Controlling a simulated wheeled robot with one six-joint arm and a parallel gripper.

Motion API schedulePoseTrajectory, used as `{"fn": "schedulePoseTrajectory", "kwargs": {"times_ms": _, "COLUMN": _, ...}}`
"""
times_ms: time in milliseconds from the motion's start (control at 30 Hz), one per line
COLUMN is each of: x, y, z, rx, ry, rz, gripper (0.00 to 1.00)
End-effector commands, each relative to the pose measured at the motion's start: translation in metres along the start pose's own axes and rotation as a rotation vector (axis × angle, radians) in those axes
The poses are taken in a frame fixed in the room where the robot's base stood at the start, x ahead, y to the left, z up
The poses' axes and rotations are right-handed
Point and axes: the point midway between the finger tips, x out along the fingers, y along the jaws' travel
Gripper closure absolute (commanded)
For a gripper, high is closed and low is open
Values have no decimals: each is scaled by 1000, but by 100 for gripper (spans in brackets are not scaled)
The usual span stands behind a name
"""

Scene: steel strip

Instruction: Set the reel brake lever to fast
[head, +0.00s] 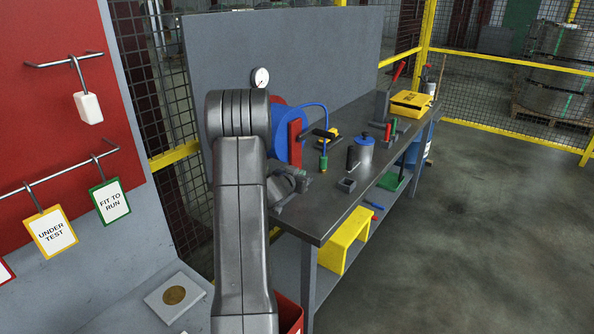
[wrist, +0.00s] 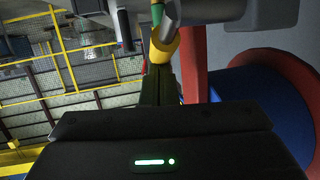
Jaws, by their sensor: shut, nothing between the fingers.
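The blue hose reel (head: 288,130) with its red stand (head: 295,145) is at the near end of the bench. In the wrist view the blue reel (wrist: 262,95) and red stand (wrist: 196,60) are on the right. A yellow-ended grey piece (wrist: 163,46) lies just beyond my fingertips; I cannot tell whether they touch, or whether it is the brake lever. A dark bar (head: 318,133) juts from the stand in the head view. My gripper (head: 300,180) is shut and empty beside the reel, partly hidden by my arm; its fingers (wrist: 160,80) show in the wrist view. The lever's setting is not readable.
The bench (head: 325,215) carries a grey canister (head: 360,155), a small dark block (head: 346,184) and a yellow case (head: 411,103). A grey panel (head: 320,55) stands behind. Open floor (head: 480,220) lies to the right.

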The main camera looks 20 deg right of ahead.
Motion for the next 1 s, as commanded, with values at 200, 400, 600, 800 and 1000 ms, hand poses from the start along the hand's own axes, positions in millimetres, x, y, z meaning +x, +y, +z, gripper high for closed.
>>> {"fn": "schedulePoseTrajectory", "kwargs": {"times_ms": 200, "x": 4, "y": 1, "z": 3, "rx": -3, "ry": -8, "rz": 1, "gripper": 100}}
{"fn": "schedulePoseTrajectory", "kwargs": {"times_ms": 400, "x": 6, "y": 2, "z": 7, "rx": 13, "ry": -73, "rz": 1, "gripper": 100}}
{"fn": "schedulePoseTrajectory", "kwargs": {"times_ms": 600, "x": 8, "y": 2, "z": 12, "rx": 23, "ry": -120, "rz": 1, "gripper": 100}}
{"fn": "schedulePoseTrajectory", "kwargs": {"times_ms": 800, "x": 8, "y": 2, "z": 14, "rx": 26, "ry": -136, "rz": 1, "gripper": 100}}
{"fn": "schedulePoseTrajectory", "kwargs": {"times_ms": 1000, "x": 9, "y": 2, "z": 15, "rx": 26, "ry": -137, "rz": 1, "gripper": 100}}
